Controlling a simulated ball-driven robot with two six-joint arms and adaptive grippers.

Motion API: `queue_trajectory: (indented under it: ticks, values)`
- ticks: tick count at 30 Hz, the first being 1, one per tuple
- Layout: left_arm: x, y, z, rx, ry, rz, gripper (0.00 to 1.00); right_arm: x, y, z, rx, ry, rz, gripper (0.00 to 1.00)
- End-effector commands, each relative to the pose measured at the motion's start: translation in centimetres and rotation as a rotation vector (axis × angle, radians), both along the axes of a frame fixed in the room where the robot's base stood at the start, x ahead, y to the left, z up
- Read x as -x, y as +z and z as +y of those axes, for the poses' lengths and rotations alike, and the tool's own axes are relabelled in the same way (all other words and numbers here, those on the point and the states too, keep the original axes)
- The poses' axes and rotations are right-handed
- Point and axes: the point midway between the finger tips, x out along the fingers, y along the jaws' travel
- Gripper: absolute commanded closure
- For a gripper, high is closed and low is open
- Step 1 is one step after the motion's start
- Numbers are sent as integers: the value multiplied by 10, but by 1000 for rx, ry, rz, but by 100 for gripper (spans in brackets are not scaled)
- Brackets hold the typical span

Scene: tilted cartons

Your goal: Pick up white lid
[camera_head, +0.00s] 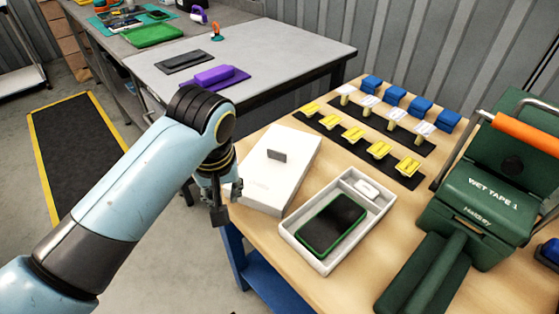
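My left gripper (222,206) hangs fingers-down at the lid's left side, beside the table edge. It partly overlaps the lid's near-left corner in the view. I cannot tell whether it touches the lid or how far its fingers are apart. The matching white open tray (291,235) lies to the right of the lid and holds a dark phone with a green rim (334,224) and a small white piece (367,188). My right gripper is out of view.
A grey table (285,50) is beyond. Bare wood shows in front of the tray.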

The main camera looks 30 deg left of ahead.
Motion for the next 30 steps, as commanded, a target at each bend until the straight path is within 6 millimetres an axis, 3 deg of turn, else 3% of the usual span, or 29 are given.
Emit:
queue_trajectory:
  ticks: [8,15,21,24,30]
  values:
    - [-56,18,-10,39,295,9,84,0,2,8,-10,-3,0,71]
    - [-126,65,-30,63,700,23,84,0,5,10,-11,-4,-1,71]
    - [-158,99,-42,58,928,28,84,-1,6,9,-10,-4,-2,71]
    - [-160,95,-42,53,960,29,84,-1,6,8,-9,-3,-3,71]
    - [-160,62,-37,52,962,28,84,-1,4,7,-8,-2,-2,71]
